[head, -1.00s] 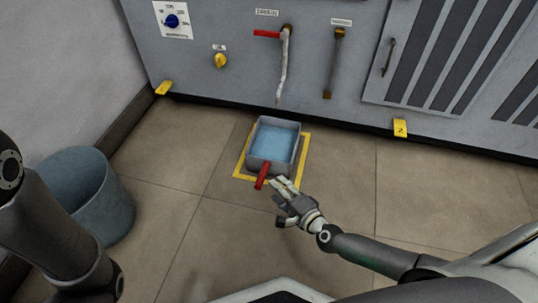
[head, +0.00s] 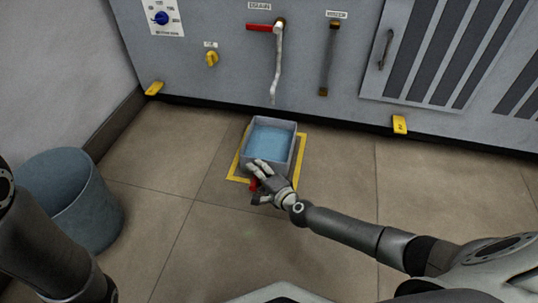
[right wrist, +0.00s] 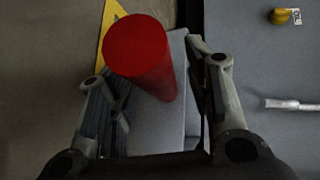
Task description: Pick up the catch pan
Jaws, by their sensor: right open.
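The catch pan (head: 293,151) is a grey rectangular pan with pale blue liquid in it. It sits on the floor inside a yellow marked outline, in front of the grey cabinet. Its red handle (head: 254,185) points towards me and is partly hidden by my right gripper (head: 260,169). In the right wrist view the red handle (right wrist: 142,55) stands between the two spread fingers of my right gripper (right wrist: 157,78). A grey wall of the pan (right wrist: 158,128) shows behind it. My left arm shows at the left edge of the head view, but its gripper is out of sight.
A blue-grey bucket (head: 75,200) stands on the floor at the left. The cabinet carries a drain pipe with a red lever (head: 260,27), a second pipe (head: 328,60) and a yellow knob (head: 211,59). The tiled floor right of the pan is clear.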

